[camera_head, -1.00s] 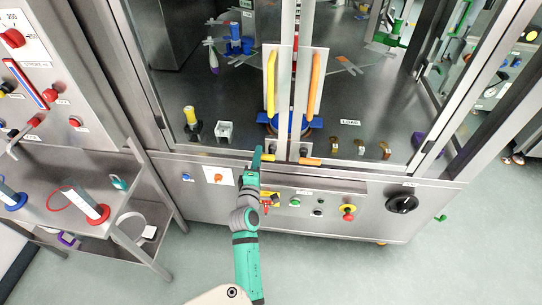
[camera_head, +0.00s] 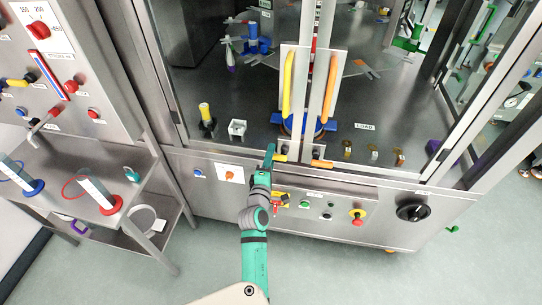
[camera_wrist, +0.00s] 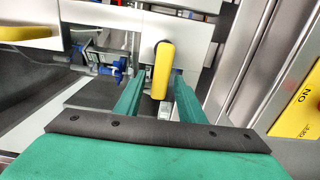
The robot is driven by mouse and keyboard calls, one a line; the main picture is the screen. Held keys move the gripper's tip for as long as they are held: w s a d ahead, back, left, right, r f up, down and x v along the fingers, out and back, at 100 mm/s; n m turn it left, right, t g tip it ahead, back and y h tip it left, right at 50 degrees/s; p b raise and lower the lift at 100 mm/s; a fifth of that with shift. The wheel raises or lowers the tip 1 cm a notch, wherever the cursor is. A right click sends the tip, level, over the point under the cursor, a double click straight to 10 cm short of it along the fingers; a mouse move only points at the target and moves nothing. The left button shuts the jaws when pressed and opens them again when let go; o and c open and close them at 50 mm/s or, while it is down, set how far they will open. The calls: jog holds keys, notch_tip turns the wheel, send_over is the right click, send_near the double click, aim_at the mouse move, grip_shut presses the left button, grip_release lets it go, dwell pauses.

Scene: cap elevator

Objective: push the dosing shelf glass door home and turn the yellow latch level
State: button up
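The glass door with the yellow upright handle (camera_head: 288,85) stands in the cabinet front. I cannot tell whether a small gap remains at its edge. The yellow latch (camera_head: 281,158) sits below that handle and lies about level, crosswise to the handle. In the wrist view, which is rolled, the latch (camera_wrist: 162,70) points down the picture between my two green fingers, and the handle (camera_wrist: 28,32) lies at the upper left. My gripper (camera_wrist: 158,88) is open around the latch, with the right finger close to it. Contact is not clear. My gripper (camera_head: 270,152) also shows in the head view.
An orange handle (camera_head: 329,88) and orange latch (camera_head: 322,163) are on the neighbouring door to the right. A steel side table (camera_head: 75,190) stands left. Floor in front is clear.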

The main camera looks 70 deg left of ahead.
jog(key=v, duration=1)
jog(key=shift+s+d, duration=0.3)
jog(key=w+d+f+m+t+h, duration=0.3)
jog(key=d+m, duration=0.5)
jog(key=d, duration=0.6)
jog(key=d+f+m+t+h, duration=0.1)
jog(key=d+f+m+h, duration=0.45)
jog(key=d, duration=0.95)
jog(key=s+d+r+m+h, duration=0.2)
jog(key=s+d+m, duration=0.1)
jog(key=d+m, duration=0.2)
jog(key=s+d+r+m+h, duration=0.2)
jog(key=s+d+r+m, duration=0.1)
jog(key=d, duration=0.7)
jog(key=s+d+r+m+t+h, duration=0.1)
jog(key=s+d+r+m+h, duration=0.1)
jog(key=s+d+m, duration=0.2)
jog(key=d+m, duration=0.3)
jog(key=shift+s+d+r+m, duration=0.25)
jog(key=shift+s+d+m, duration=0.1)
